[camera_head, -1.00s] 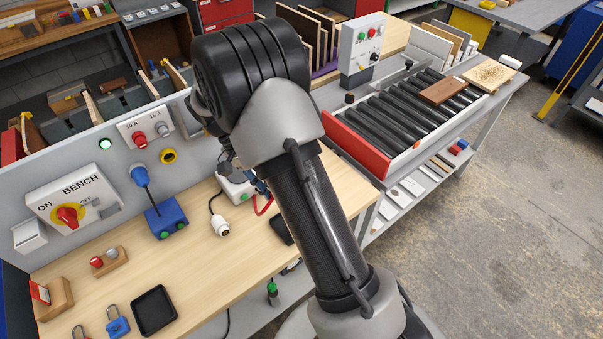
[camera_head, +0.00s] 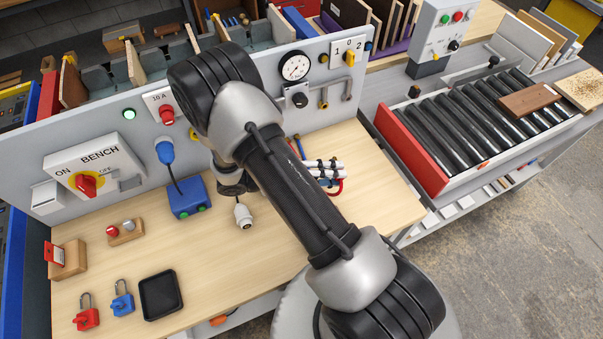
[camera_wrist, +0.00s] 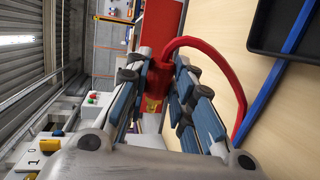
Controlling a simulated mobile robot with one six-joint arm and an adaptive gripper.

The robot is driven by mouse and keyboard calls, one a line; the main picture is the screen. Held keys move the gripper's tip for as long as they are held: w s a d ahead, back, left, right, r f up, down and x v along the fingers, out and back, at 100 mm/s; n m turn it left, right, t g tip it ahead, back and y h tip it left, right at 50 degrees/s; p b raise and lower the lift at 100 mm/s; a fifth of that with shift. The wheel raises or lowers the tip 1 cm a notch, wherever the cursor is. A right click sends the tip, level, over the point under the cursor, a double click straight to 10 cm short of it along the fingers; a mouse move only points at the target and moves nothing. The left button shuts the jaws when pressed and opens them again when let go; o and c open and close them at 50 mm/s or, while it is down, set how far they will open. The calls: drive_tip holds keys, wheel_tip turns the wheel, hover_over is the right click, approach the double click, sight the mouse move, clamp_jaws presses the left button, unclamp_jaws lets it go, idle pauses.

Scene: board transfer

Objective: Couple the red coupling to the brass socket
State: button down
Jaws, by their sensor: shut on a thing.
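My gripper (camera_wrist: 157,78) is shut on the red coupling (camera_wrist: 155,72) in the wrist view. The coupling sits between the blue-padded fingers, with a small brass-coloured part (camera_wrist: 152,105) showing below it. A red hose (camera_wrist: 238,95) curves away from it over the bench. In the head view my gripper (camera_head: 326,170) is partly hidden by my arm, above the bench, with the red hose beside it. A brass-coloured fitting (camera_head: 323,97), seemingly the brass socket, is on the grey panel below the gauge. The gripper is apart from the panel.
The panel also carries a gauge (camera_head: 295,67), a grey fitting (camera_head: 347,90) and a BENCH switch (camera_head: 93,167). A white plug (camera_head: 243,216) hangs near my arm. A blue box (camera_head: 188,197), padlocks and a black tray (camera_head: 160,294) stand left. The front middle bench is clear.

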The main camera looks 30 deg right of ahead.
drive_tip(key=w+d+r+n+t+h+b, duration=0.1)
drive_tip(key=w+d+n+t+h, duration=0.2)
drive_tip(key=w+d, duration=0.4)
drive_tip(key=shift+w+r+t, duration=0.35)
drive_tip(key=shift+w+t, duration=0.05)
drive_tip(key=shift+w, duration=0.1)
drive_tip(key=shift+b, duration=0.3)
drive_tip(key=shift+w+d+b, duration=0.2)
drive_tip(key=shift+w+b, duration=1.3)
drive_tip(key=shift+w, duration=1.35)
drive_tip(key=shift+b, duration=0.75)
drive_tip(key=shift+w+b, duration=1)
drive_tip(key=shift+w, duration=0.5)
